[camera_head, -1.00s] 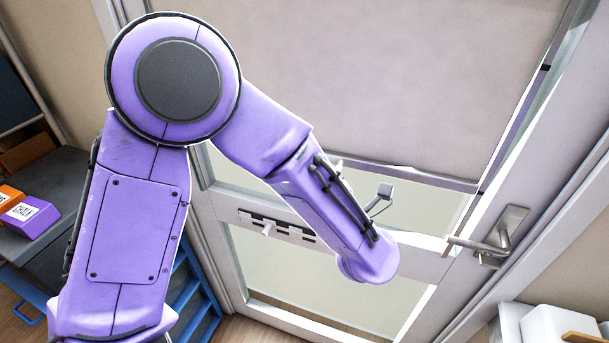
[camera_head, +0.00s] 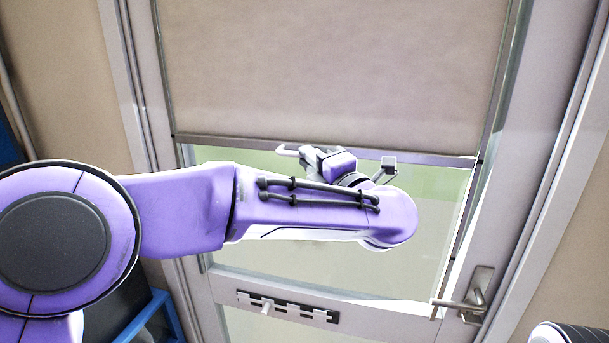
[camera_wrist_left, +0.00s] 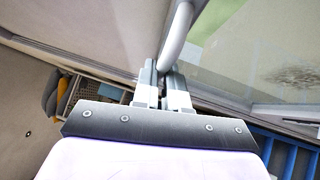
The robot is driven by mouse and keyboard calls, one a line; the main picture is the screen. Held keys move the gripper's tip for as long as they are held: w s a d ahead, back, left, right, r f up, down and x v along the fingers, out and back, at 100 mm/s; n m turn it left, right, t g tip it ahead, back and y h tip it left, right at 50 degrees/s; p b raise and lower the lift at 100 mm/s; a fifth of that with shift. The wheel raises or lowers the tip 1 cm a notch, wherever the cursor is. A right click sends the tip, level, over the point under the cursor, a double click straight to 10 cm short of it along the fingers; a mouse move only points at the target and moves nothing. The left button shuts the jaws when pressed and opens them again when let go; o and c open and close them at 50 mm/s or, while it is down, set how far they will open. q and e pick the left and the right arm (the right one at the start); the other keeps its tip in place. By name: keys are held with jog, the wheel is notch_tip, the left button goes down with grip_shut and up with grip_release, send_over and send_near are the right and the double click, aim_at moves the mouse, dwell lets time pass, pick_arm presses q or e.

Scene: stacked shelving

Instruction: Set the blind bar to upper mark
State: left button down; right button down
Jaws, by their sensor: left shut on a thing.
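The blind bar (camera_head: 420,156) runs along the lower edge of the beige blind (camera_head: 330,70), across the door's glass. It looks slightly lower at its right end in the head view. A small dark mark seems to show on the frame at that end, but I cannot tell which mark it is. A pale handle (camera_head: 289,150) sticks out from the bar. My left gripper (camera_head: 308,154) is at this handle, just below the bar. In the left wrist view, the fingers (camera_wrist_left: 163,82) are shut on the end of the curved handle (camera_wrist_left: 177,38). My right gripper is not in view.
The door has a metal lever handle (camera_head: 470,298) at lower right and a slotted plate with a peg (camera_head: 288,307) on its middle rail. Blue furniture (camera_head: 152,318) stands at lower left. Clear glass (camera_head: 440,205) lies below the bar.

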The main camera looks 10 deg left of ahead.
pick_arm(q)
jog(key=shift+r, duration=0.3)
jog(key=c, duration=1.2)
grip_release()
jog(key=shift+o, duration=0.2)
jog(key=shift+d+f, duration=0.1)
jog(key=b+v, duration=0.5)
jog(key=v, duration=0.5)
jog(key=shift+s, duration=0.15)
jog(key=shift+d+f, duration=0.1)
